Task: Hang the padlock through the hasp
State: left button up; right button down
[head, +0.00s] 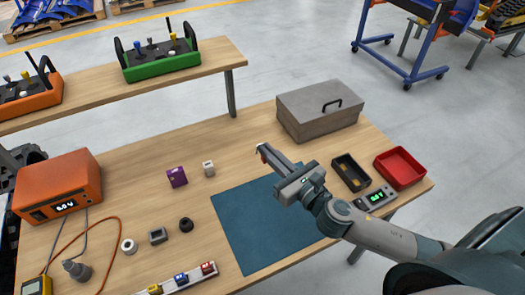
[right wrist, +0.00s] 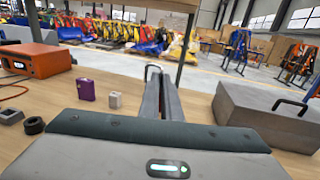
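My right gripper (head: 264,153) reaches over the table from the right, beyond the blue mat. Its long fingers lie close together, shut on a small thing with a bright metal loop, which looks like the padlock (right wrist: 152,70). The loop stands up past the fingertips in the right wrist view; in the head view only a small grey and reddish bit shows, and the fingers hide the rest. A grey box with a dark handle (head: 318,113) stands to the right of the fingertips, apart from them. I cannot make out a hasp. My left gripper is out of view.
A purple block (head: 177,177) and a white block (head: 208,168) stand left of the fingertips. The blue mat (head: 255,232) is bare. A black tray (head: 351,172), red bin (head: 399,167) and orange power unit (head: 60,186) also stand on the table. A shelf (head: 105,91) runs behind.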

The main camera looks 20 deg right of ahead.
jog(key=shift+s+r, duration=0.1)
dwell(0.5)
jog(key=s+a+r+m+h, duration=0.2)
jog(key=s+a+r+h, duration=0.1)
jog(key=s, duration=0.4)
jog(key=shift+s+r+m+h, duration=0.3)
jog(key=shift+s+r+h, duration=0.1)
jog(key=shift+r+h, duration=0.1)
